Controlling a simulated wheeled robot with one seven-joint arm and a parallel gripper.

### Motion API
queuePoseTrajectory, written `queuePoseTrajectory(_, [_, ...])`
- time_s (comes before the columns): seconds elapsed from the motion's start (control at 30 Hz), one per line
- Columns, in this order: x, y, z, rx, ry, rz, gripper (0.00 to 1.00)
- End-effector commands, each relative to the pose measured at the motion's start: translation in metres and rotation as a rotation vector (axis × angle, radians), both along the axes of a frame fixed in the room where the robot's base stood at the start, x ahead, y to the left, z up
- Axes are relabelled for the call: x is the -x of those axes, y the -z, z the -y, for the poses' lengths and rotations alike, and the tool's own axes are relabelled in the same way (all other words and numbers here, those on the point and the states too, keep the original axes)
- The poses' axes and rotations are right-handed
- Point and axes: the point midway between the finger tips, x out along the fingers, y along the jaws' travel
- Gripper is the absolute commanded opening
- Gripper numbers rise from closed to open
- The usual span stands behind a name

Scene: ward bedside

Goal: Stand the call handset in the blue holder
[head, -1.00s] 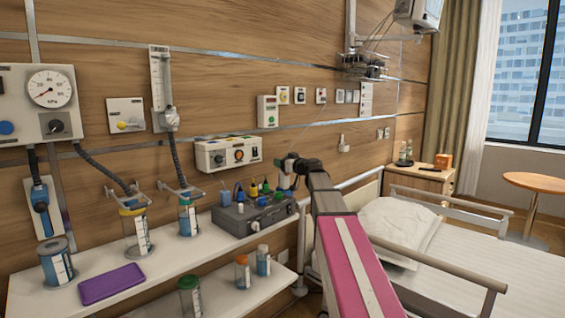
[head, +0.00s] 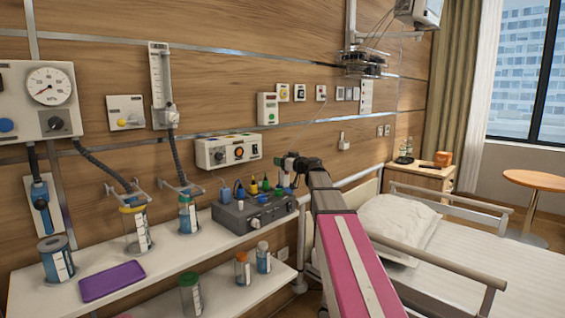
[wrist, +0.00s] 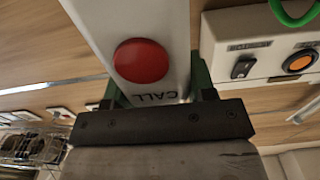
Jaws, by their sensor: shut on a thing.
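The call handset (wrist: 140,40) is a long white body with a round red button and the word CALL. In the wrist view it lies between the dark green fingers of my gripper (wrist: 155,92), which are shut on it. In the head view my gripper (head: 290,166) is small, above the right part of the grey box on the shelf, and the handset is hard to make out. A small blue upright piece (head: 226,196) at the box's left end may be the blue holder; I cannot tell for sure. My gripper is to its right and higher.
The grey box (head: 240,219) carries several small coloured items. A white wall unit (head: 228,150) is close behind. Jars and a purple tray (head: 112,281) stand on the upper shelf, bottles on the lower one. The bed (head: 470,268) is at right.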

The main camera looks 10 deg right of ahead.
Motion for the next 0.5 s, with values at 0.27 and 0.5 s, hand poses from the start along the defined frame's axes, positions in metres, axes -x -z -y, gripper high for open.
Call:
queuePoseTrajectory(0.27, [0.0000,0.0038,0.0000,0.000,0.000,0.000,0.12])
queuePoseTrajectory(0.5, [0.0000,0.0092,0.0000,-0.001,0.000,-0.001,0.12])
